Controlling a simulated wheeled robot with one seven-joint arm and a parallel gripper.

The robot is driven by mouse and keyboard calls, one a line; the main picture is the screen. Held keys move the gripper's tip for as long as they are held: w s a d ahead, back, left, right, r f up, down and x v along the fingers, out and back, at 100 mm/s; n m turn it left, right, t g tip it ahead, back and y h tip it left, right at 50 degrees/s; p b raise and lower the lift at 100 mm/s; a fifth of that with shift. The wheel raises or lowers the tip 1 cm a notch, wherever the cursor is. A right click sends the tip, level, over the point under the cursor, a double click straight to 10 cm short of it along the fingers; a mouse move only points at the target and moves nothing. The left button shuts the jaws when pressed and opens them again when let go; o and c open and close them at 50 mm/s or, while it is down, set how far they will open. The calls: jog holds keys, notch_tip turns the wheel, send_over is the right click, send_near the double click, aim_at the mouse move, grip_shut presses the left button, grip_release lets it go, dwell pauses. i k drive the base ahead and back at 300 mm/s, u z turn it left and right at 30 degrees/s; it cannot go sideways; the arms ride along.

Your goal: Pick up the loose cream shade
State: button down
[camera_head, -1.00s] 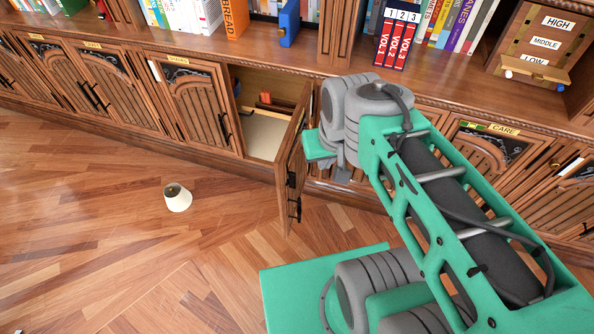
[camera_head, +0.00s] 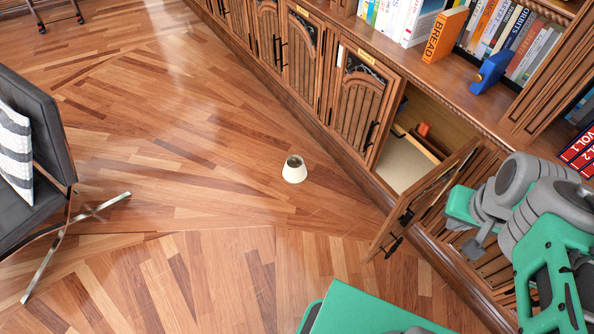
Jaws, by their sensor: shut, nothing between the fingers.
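The loose cream shade (camera_head: 294,169) stands on the wooden floor near the middle of the head view. It is a small cone, wider at the bottom, with a dark opening at its top. My gripper (camera_head: 471,246) is at the right, beside the open cabinet door and well to the right of the shade. It is small in the view, shut, and holds nothing I can see. Nothing covers the shade.
A cabinet door (camera_head: 421,203) stands open into the room, between the shade and my gripper. The open cabinet (camera_head: 402,165) has a small orange-red item inside. A black chair (camera_head: 35,150) stands at the left. The floor around the shade is clear.

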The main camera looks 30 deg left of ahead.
aim_at(295, 171)
jog(key=u, duration=0.05)
jog(key=k, duration=0.2)
jog(key=u, duration=1.45)
jog(key=i, duration=1.8)
jog(key=u, duration=0.45)
